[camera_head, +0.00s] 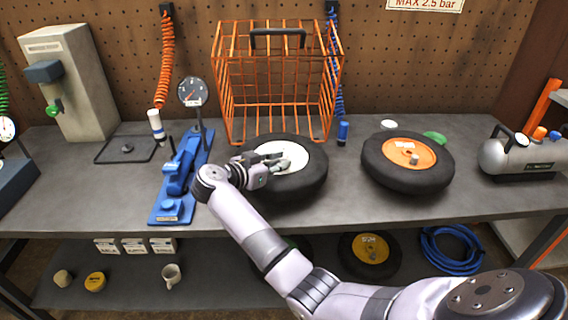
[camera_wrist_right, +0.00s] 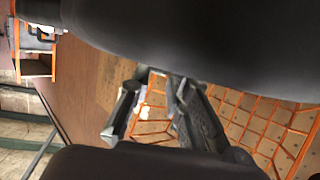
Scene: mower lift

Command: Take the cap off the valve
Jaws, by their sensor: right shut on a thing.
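A black wheel (camera_head: 312,185) with a white hub (camera_head: 290,152) lies on the workbench in front of the orange wire cage. My right gripper (camera_head: 276,162) reaches in from the left over the hub. Its fingers are shut on the valve cap (camera_head: 284,163), a small grey piece at the fingertips. The fingers largely hide the cap and the valve. In the right wrist view my fingers (camera_wrist_right: 155,112) show between large dark shapes, and the cap cannot be made out. My left gripper is not in view.
An orange-hubbed wheel (camera_head: 385,172) lies to the right. A blue stand with a gauge (camera_head: 193,92) is left of my gripper. The orange cage (camera_head: 226,90) stands behind. A silver tank (camera_head: 515,157) is far right. The bench's front right is clear.

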